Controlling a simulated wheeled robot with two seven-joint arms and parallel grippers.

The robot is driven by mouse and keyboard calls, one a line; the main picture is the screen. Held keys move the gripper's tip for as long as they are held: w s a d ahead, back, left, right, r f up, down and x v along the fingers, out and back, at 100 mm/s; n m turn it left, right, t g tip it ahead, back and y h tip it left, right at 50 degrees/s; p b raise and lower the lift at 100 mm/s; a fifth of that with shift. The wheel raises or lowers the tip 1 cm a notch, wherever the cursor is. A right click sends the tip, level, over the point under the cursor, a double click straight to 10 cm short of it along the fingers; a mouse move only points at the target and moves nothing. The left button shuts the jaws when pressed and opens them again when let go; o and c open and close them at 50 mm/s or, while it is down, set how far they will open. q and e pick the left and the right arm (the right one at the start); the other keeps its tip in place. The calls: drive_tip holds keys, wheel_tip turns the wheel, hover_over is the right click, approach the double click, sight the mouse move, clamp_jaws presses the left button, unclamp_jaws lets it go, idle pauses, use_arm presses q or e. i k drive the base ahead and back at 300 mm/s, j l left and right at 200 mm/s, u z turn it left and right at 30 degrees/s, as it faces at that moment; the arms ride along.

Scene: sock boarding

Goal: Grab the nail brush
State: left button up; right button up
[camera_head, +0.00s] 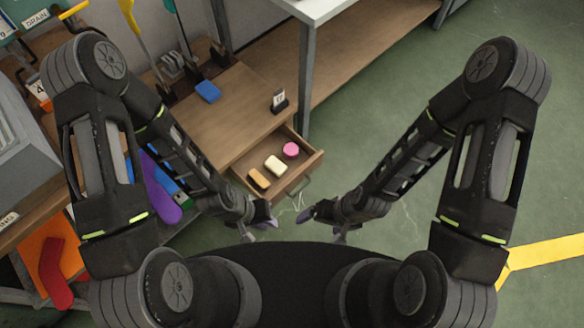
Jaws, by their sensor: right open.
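An open wooden drawer (305,170) holds three small items in a row. The nearest is a brown-orange block with a darker edge (258,178), which looks most like the nail brush, though it is too small to be sure. Beside it lie a cream block (276,166) and a pink round piece (291,150). My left gripper (260,227) is just in front of the drawer's near left corner, with its fingers apart and empty. My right gripper (322,226) is open and empty, in front of and right of the drawer. Neither gripper touches the items.
The wooden bench top (225,115) above the drawer carries a blue block (208,90) and a small number stand (279,100). A grey table leg (306,85) stands behind the drawer. Green floor (400,240) is clear to the right. Purple and blue things hang at left.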

sight(264, 184)
drive_tip(key=l+u, duration=0.15)
drive_tip(key=l, duration=0.8)
drive_tip(key=l+u, duration=0.1)
drive_tip(key=l, duration=0.85)
drive_tip(key=k, duration=0.05)
